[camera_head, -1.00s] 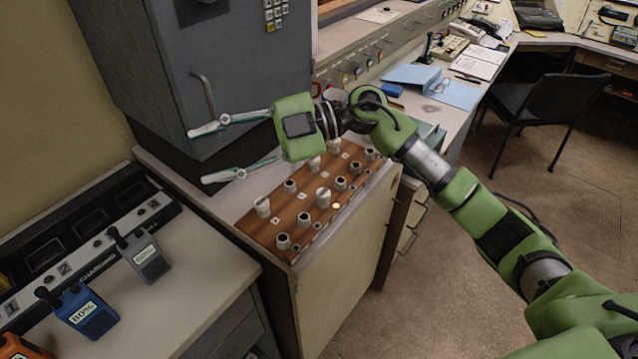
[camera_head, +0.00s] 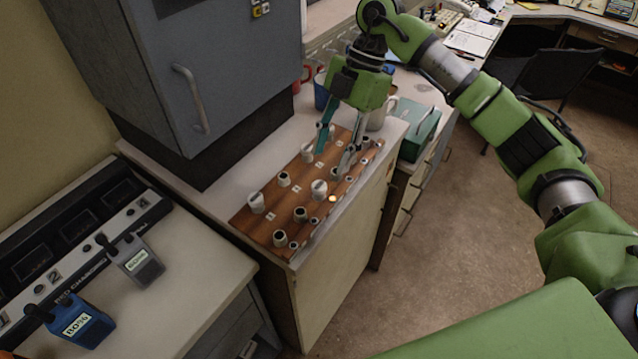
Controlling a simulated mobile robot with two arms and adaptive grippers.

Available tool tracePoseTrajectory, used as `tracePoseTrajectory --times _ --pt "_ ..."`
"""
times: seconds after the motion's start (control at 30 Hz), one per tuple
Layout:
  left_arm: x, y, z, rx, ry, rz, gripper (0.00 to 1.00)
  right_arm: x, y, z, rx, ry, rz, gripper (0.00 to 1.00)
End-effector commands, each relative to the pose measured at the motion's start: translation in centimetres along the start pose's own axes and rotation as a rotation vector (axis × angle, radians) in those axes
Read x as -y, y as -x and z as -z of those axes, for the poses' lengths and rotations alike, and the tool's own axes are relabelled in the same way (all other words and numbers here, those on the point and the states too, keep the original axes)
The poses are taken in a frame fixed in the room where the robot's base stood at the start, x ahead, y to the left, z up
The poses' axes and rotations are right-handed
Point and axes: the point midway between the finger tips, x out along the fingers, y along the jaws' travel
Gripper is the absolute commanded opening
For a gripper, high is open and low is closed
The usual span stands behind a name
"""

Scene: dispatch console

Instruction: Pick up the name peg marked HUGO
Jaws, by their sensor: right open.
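A brown wooden peg board (camera_head: 262,228) lies on the cabinet top in the head view. Several pale pegs stand in it, among them one at the left (camera_head: 257,203), one near the middle (camera_head: 319,190) and one farther back (camera_head: 307,152). Dark-topped holders (camera_head: 300,214) stand between them. The markings are too small to read, so I cannot tell which peg is HUGO. My right gripper (camera_head: 332,164) points down over the back part of the board, open, its two fingers apart among the pegs there. The fingers partly hide that area. My left gripper is not in view.
A grey metal cabinet (camera_head: 215,90) stands behind and left of the board. Mugs (camera_head: 382,112) and a green box (camera_head: 418,135) stand close behind my right gripper. A blue radio (camera_head: 82,322) and a grey radio (camera_head: 136,262) are at the lower left.

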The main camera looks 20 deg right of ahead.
Motion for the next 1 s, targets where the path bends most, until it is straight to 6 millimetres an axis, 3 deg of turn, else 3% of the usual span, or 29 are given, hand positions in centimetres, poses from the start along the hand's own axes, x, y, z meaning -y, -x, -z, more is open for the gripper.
tracePoseTrajectory --times 0.27,0.53,0.83,0.87,0.97,1.0 --pt "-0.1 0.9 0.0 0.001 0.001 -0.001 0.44 0.0 -2.2 0.3 -0.002 0.003 0.001 0.41" --pt "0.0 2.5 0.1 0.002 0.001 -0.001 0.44 0.1 -6.1 0.7 -0.003 0.003 0.002 0.41" --pt "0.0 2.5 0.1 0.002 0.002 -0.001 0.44 0.1 -6.8 0.6 -0.001 0.004 -0.002 0.41" --pt "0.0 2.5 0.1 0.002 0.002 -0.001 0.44 0.1 -6.8 0.6 -0.001 0.004 -0.002 0.39" --pt "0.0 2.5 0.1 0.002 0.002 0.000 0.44 0.1 -6.8 0.6 -0.001 0.003 -0.002 0.13" --pt "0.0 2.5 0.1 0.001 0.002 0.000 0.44 0.1 -6.8 0.6 -0.001 0.003 -0.002 0.10"
